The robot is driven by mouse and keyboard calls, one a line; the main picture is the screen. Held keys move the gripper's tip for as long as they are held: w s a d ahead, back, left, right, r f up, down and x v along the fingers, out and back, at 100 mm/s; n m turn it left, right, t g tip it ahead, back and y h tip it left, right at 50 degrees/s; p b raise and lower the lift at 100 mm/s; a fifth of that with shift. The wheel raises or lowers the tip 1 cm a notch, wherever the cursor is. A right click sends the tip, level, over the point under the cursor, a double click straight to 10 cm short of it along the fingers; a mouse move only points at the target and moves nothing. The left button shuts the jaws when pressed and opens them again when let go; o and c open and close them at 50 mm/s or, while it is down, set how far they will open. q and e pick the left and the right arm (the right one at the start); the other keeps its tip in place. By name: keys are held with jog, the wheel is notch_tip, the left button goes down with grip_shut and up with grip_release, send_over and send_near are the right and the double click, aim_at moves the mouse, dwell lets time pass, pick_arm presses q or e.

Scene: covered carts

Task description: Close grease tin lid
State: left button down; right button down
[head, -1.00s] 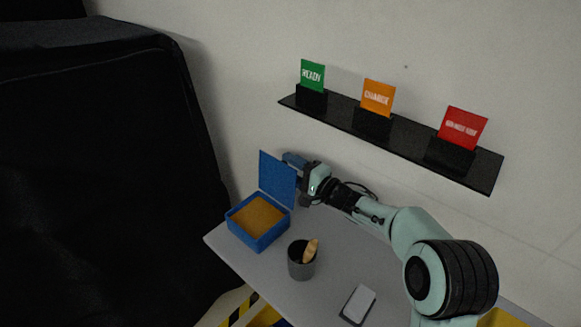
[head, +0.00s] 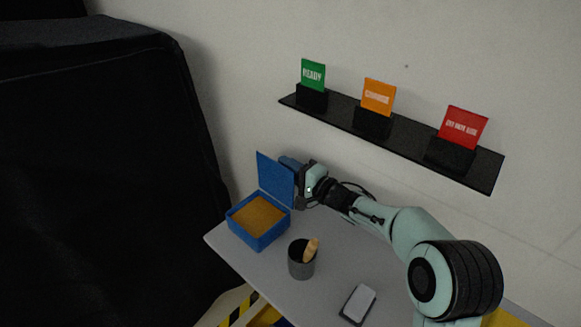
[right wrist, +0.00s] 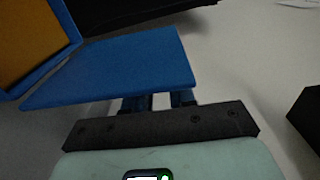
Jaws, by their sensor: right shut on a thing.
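The blue grease tin (head: 258,236), filled with an amber-brown mass, stands on the grey cart top. Its blue lid (head: 276,180) stands up open from the tin's back edge, close to upright. My right gripper (head: 289,165) is at the lid's upper right, behind it, and is shut on the lid. In the right wrist view, the lid (right wrist: 115,68) crosses in front of my two fingers (right wrist: 160,102) and hides their tips. Part of the tin (right wrist: 50,62) shows at the upper left there. My left gripper is not in view.
A dark grey cup (head: 301,264) with a wooden-handled tool stands right of the tin. A pale flat block with a dark edge (head: 358,304) lies nearer the front. A black wall shelf (head: 400,143) with three coloured signs hangs above my arm. A black-covered bulk (head: 100,180) fills the left.

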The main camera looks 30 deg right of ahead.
jog(key=shift+s+a+r+n, duration=0.15)
jog(key=shift+s+a+n, duration=0.15)
jog(key=shift+a+n, duration=0.35)
jog(key=shift+s+a+n+b, duration=0.25)
jog(key=shift+a+n+b, duration=0.2)
jog(key=shift+a+n, duration=0.3)
jog(key=shift+s+a+n+b, duration=0.3)
jog(key=shift+a+n+b, duration=0.2)
jog(key=shift+n, duration=0.3)
jog(key=shift+s+a+n+b, duration=0.25)
jog(key=shift+a+n+b, duration=0.15)
jog(key=shift+a+n, duration=0.35)
jog(key=c, duration=1)
grip_release()
jog(key=shift+o, duration=0.2)
jog(key=shift+d, duration=0.1)
